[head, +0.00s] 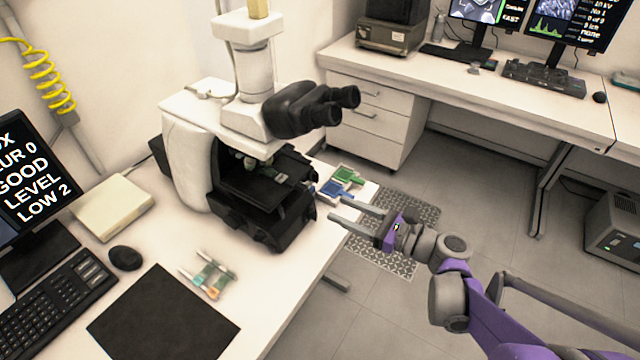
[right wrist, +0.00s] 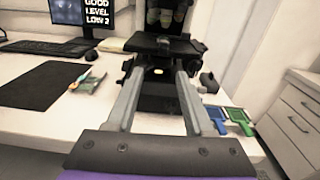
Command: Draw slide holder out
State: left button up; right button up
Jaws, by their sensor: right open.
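The white and black microscope (head: 190,150) stands on the left bench. Its dark stage (head: 285,167) lies under the objectives and also shows in the right wrist view (right wrist: 160,46). I cannot make out a slide holder on the stage. A blue flat piece (head: 332,188) and a green flat piece (head: 347,173), possibly holders, lie right of the microscope base, and both show in the right wrist view. My right gripper (head: 337,208) is open and empty, off the bench's right edge, with its fingers pointing at the microscope's front. My left gripper is out of view.
Small slide-like pieces (head: 208,274) lie on the bench near a black mat (head: 163,315). A mouse (head: 125,258), keyboard (head: 55,310) and monitor (head: 28,185) are at left. A second desk (head: 470,75) stands behind. Floor is open between the benches.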

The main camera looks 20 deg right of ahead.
aim_at(306, 189)
jog(key=shift+m+t, duration=0.3)
jog(key=x, duration=1)
jog(key=shift+w+r, duration=0.25)
jog(key=shift+w, duration=0.1)
jog(key=shift+c, duration=0.3)
grip_shut()
dwell(0.4)
